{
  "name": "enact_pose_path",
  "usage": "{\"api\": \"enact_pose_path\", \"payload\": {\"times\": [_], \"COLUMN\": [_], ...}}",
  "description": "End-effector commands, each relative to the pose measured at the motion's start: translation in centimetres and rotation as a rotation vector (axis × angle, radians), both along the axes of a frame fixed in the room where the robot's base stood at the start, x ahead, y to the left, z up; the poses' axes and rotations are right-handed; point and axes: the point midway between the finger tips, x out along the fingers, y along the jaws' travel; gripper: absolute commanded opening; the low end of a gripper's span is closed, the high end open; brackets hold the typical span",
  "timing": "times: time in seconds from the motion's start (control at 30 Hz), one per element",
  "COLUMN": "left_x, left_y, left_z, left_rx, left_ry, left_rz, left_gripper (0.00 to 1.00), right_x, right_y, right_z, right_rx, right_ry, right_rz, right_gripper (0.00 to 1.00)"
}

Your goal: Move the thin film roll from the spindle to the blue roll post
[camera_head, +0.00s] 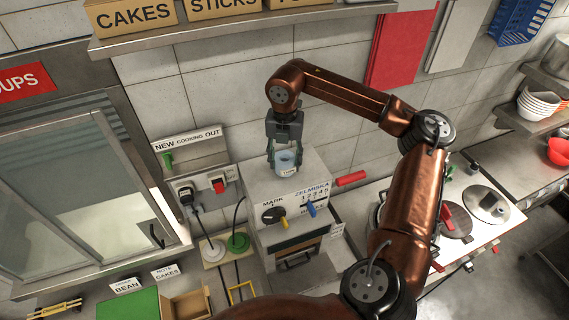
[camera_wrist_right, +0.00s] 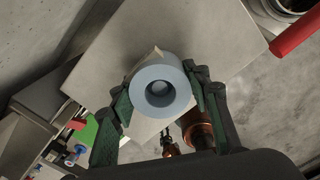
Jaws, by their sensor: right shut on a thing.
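The film roll (camera_wrist_right: 160,72) is a light-blue ring with a dark centre hole and a small tan flap at its edge. My right gripper (camera_wrist_right: 161,98) has its green fingers on both sides of it and is shut on it. In the head view the roll (camera_head: 287,162) is below my right gripper (camera_head: 285,150), at the top of the grey machine (camera_head: 312,168). I cannot tell whether it touches the top. Something bluish shows inside the hole, but I cannot tell what it is. The spindle and blue roll post cannot be made out clearly. My left gripper is not in view.
A red bar (camera_head: 350,179) sticks out from the machine's right side. The machine's front has a black knob (camera_head: 273,214) and a blue lever (camera_head: 311,209). A wall socket with a red switch (camera_head: 219,186) is to the left. A shelf (camera_head: 240,25) runs above.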

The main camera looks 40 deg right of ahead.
Motion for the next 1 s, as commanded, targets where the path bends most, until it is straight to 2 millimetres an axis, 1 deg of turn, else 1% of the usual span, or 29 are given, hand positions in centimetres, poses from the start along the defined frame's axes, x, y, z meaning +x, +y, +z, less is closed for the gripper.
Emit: {"api": "enact_pose_path", "payload": {"times": [0.37, 1.0], "left_x": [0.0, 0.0], "left_y": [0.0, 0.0], "left_z": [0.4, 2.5], "left_rx": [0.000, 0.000], "left_ry": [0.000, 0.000], "left_rz": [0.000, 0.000], "left_gripper": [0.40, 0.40], "right_x": [0.0, 0.0], "right_y": [0.0, 0.0], "right_z": [0.5, 3.5], "right_rx": [0.001, 0.001], "right_ry": [-0.001, -0.002], "right_rz": [0.000, 0.000], "right_gripper": [0.15, 0.15]}}
